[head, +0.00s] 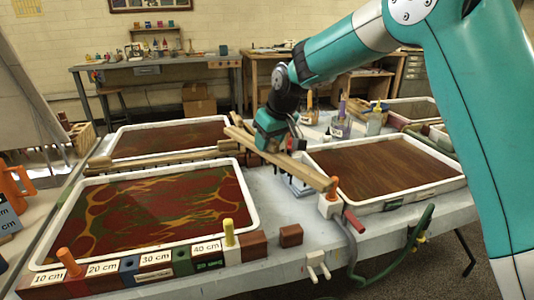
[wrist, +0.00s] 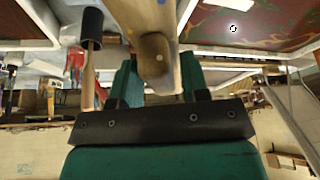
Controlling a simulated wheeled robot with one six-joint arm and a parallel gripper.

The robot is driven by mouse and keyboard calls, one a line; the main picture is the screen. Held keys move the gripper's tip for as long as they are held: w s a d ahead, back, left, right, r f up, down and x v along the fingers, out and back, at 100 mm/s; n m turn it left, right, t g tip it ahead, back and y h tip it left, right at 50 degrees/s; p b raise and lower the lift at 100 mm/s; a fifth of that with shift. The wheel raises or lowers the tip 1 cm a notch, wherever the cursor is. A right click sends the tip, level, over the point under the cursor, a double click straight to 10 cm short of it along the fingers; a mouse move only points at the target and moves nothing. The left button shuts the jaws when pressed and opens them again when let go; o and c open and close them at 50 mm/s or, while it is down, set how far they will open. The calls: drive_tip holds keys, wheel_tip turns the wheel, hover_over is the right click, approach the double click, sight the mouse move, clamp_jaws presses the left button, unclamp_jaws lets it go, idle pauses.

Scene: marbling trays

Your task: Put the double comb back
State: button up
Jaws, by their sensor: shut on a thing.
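The double comb (head: 308,174) looks like a long pale wooden piece with bars side by side. It is held tilted, its near end low at the right and its far end up at the left. My gripper (head: 270,143) is shut on it around the middle, above the gap between the left trays and the right tray. In the wrist view the wooden bar (wrist: 157,58) runs between the jaws of my gripper (wrist: 160,80). Its teeth cannot be made out. The near end shows close to an orange peg on a white block (head: 330,206); contact cannot be told.
A front left marbled tray (head: 252,206), a back left tray (head: 118,133) and a right tray (head: 392,200) fill much of the table. Wooden rails (head: 165,159) lie between the left trays. Labelled blocks (head: 155,260) with orange and yellow pegs line the front edge. Jars (head: 340,126) stand behind.

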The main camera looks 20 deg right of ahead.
drive_tip(key=shift+b+x, duration=0.6)
drive_tip(key=shift+x, duration=0.45)
wheel_tip(320, 180, down, 7)
drive_tip(key=b, duration=0.6)
drive_tip(key=shift+r, duration=0.15)
drive_tip(key=shift+s+d, duration=0.15)
drive_tip(key=o, duration=1.2)
drive_tip(key=shift+c, duration=0.2)
